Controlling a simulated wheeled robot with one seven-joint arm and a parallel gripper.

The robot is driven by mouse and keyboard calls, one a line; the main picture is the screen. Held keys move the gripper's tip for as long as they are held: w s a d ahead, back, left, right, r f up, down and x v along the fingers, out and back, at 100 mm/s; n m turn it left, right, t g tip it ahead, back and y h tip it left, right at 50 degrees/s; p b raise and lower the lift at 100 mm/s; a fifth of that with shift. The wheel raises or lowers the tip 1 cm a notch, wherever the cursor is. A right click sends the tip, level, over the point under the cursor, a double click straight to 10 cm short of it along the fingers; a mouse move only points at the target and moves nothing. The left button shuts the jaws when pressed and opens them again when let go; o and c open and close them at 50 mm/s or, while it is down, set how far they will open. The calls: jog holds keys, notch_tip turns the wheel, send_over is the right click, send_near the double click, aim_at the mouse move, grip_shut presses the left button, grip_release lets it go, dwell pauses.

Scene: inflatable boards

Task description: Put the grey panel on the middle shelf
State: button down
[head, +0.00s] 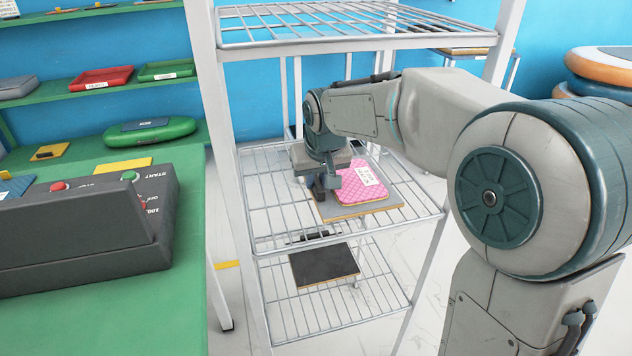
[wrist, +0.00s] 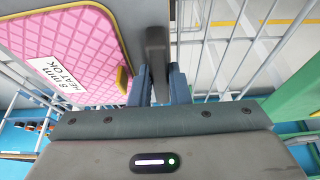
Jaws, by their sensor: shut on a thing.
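The grey panel (head: 376,206) has an orange-tan edge and lies roughly level at the middle shelf (head: 268,213) of the white wire rack. Whether it rests on the wires or hovers just above is hard to tell. A pink quilted pad (head: 362,186) with a white label lies on top of it. My gripper (head: 321,190) is at the panel's left side. In the wrist view, my gripper (wrist: 160,85) is shut on a dark grey bar at the side of the grey panel (wrist: 20,38), which seems to be its handle.
The wire top shelf (head: 300,38) is above my arm. A dark panel (head: 325,264) lies on the bottom shelf. A green table (head: 180,290) with a dark control box (head: 85,235) stands at left. Bare wires show left of the grey panel.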

jog(key=shift+f, duration=0.1)
jog(key=c, duration=1.4)
grip_release()
jog(key=shift+f, duration=0.15)
jog(key=shift+o, duration=0.2)
jog(key=p+v, duration=0.1)
jog(key=v, duration=0.4)
jog(key=shift+w+p, duration=0.1)
jog(key=shift+p, duration=0.2)
jog(key=s+d, duration=0.3)
jog(key=s, duration=0.9)
jog(key=s+d+f+m+g+h, duration=0.1)
jog(key=s+d+f+m+g, duration=0.1)
jog(key=s+d+f, duration=0.7)
jog(key=s+d+m, duration=0.1)
jog(key=s+d, duration=0.1)
jog(key=d, duration=0.1)
jog(key=shift+s+g, duration=0.15)
jog(key=shift+g, duration=0.25)
